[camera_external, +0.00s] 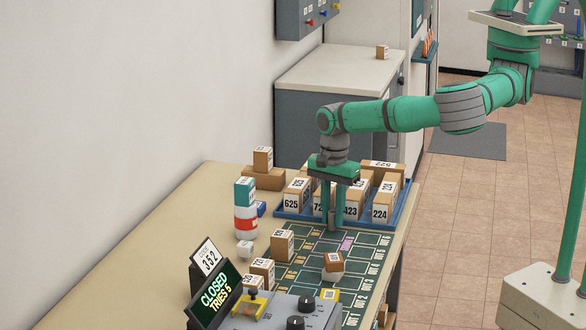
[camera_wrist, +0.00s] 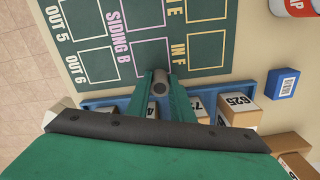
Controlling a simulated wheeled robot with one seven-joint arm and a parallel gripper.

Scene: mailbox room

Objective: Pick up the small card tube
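The small card tube (camera_wrist: 160,76) is a short grey-brown cylinder with a dark hole in its near end. In the wrist view it sits upright between my two green fingertips, which press close on both sides of it. My gripper (camera_external: 336,222) points straight down over the dark green mat (camera_external: 352,272), just in front of the blue tray (camera_external: 290,214); it also shows in the wrist view (camera_wrist: 161,88). In the external view the fingers mostly hide the tube. I cannot tell whether it still touches the mat.
The blue tray behind my fingers holds several numbered boxes (camera_external: 381,205). A red-and-white can (camera_external: 246,224) and a blue block (camera_wrist: 283,83) are at the side. Loose boxes (camera_external: 282,245) stand on the mat. A display (camera_external: 215,294) and control panel (camera_external: 285,312) are in front.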

